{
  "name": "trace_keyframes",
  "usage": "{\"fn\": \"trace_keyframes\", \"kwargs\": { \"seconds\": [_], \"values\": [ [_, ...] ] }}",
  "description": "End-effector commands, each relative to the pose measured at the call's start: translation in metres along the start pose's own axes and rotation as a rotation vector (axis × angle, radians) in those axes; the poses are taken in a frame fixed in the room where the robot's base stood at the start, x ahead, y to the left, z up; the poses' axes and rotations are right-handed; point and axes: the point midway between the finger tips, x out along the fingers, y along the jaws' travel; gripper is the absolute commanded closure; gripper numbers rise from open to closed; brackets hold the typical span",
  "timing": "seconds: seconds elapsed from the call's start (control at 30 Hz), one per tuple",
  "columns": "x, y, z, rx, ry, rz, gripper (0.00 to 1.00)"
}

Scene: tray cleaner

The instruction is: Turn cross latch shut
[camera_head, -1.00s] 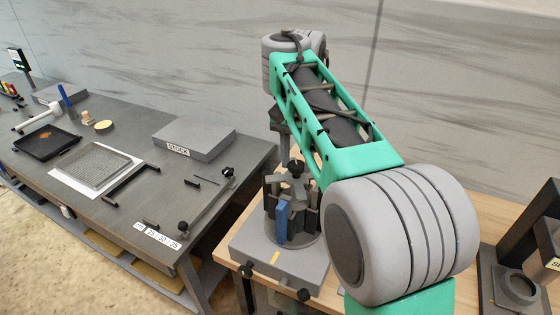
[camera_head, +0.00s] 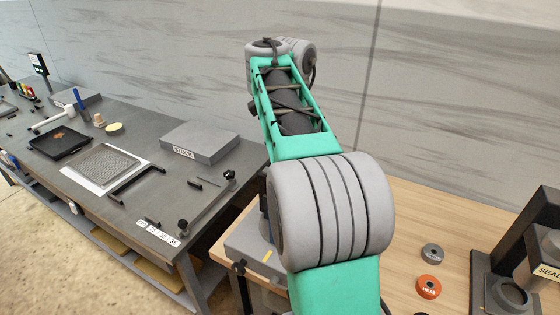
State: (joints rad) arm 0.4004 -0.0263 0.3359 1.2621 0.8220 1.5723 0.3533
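My green and grey arm reaches away from me over the wooden bench and covers much of the middle. My gripper is hidden behind the arm. A grey box-shaped fixture (camera_head: 247,240) with a yellow mark stands at the bench's left edge, and my arm's big grey joint hides most of its top. A dark knob (camera_head: 240,266) shows on its front side. I cannot pick out the cross latch for certain; any cross-shaped handle on the fixture is hidden now.
An orange HEAT disc (camera_head: 428,287) and a grey disc (camera_head: 432,253) lie right of my arm. A dark SEAL press (camera_head: 520,270) stands far right. On the grey table at left are a STOCK block (camera_head: 203,140), a black tray (camera_head: 60,141) and a clear tray (camera_head: 103,164).

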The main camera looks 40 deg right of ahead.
Motion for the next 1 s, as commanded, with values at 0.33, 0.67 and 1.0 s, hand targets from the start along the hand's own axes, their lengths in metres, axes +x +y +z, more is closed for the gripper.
{"fn": "trace_keyframes", "kwargs": {
  "seconds": [0.33,0.67,1.0],
  "values": [
    [-0.002,-0.001,-0.001,0.002,0.005,-0.005,1.0],
    [-0.001,-0.001,0.0,0.001,0.003,-0.003,0.41],
    [-0.021,0.0,0.0,0.001,0.002,-0.002,0.41]
  ]
}}
